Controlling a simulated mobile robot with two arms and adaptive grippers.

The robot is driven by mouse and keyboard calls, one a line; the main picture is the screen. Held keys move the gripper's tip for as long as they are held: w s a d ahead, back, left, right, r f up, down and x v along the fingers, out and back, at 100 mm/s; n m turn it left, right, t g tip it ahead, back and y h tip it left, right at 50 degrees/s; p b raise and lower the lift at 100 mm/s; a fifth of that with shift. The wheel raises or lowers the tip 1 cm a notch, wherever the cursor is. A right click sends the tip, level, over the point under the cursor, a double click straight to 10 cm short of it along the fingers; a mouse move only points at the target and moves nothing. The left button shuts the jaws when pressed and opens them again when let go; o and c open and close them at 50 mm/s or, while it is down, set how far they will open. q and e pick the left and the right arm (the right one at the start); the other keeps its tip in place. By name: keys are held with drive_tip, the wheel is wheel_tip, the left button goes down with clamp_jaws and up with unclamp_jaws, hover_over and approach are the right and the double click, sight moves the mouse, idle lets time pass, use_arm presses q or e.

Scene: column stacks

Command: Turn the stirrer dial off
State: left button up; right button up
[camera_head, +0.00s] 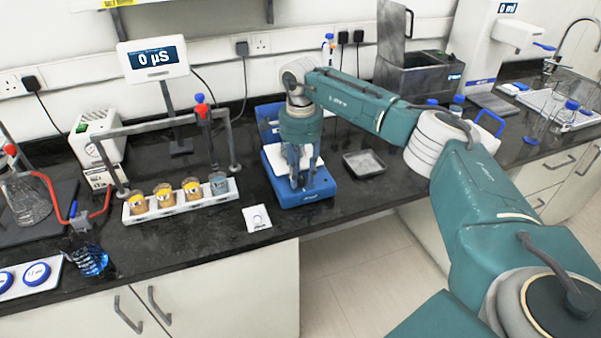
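The stirrer (322,190) is a blue device on the black bench, with a white top plate (272,157) and a sloping blue front. My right gripper (300,184) reaches down from above, in front of the white plate, with its grey fingers over the stirrer's front part. The fingers hide part of that front. I cannot make out the dial or its setting, nor whether the fingers touch it. The gap between the fingertips is too small to judge. My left gripper is out of view.
A white rack (180,207) with several jars stands left of the stirrer, under a grey stand. A small white card (257,218) lies at the bench's front edge. A grey metal tray (364,163) sits to the right. A grey bath (420,76) stands behind my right arm.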

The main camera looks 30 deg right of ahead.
sight(301, 176)
wheel_tip(301, 176, up, 12)
idle(0.4)
drive_tip(key=shift+s+f, duration=0.1)
idle(0.4)
